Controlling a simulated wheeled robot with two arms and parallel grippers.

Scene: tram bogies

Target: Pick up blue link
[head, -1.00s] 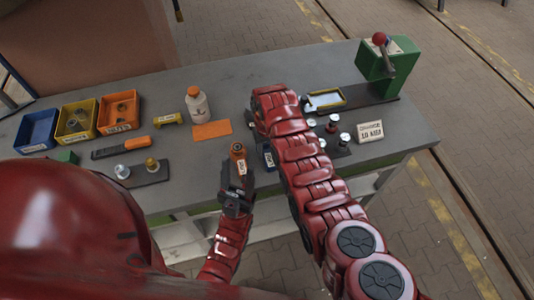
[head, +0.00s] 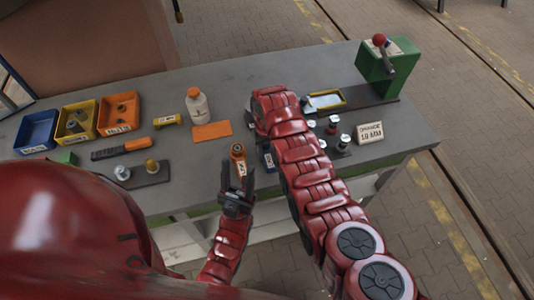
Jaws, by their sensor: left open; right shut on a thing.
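The blue link (head: 268,155) is a small dark-blue piece near the table's front edge, partly behind my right arm. An orange link (head: 238,152) with a white label is just left of it. My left gripper (head: 237,180) is open, its two fingers spread upward on either side of the orange link's lower part. Whether they touch it I cannot tell. My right arm reaches over the table from the lower right. Its gripper is hidden behind its own links.
Blue, yellow and orange bins (head: 118,114) stand at the left. A green press (head: 390,65) and a sign (head: 370,132) stand at the right.

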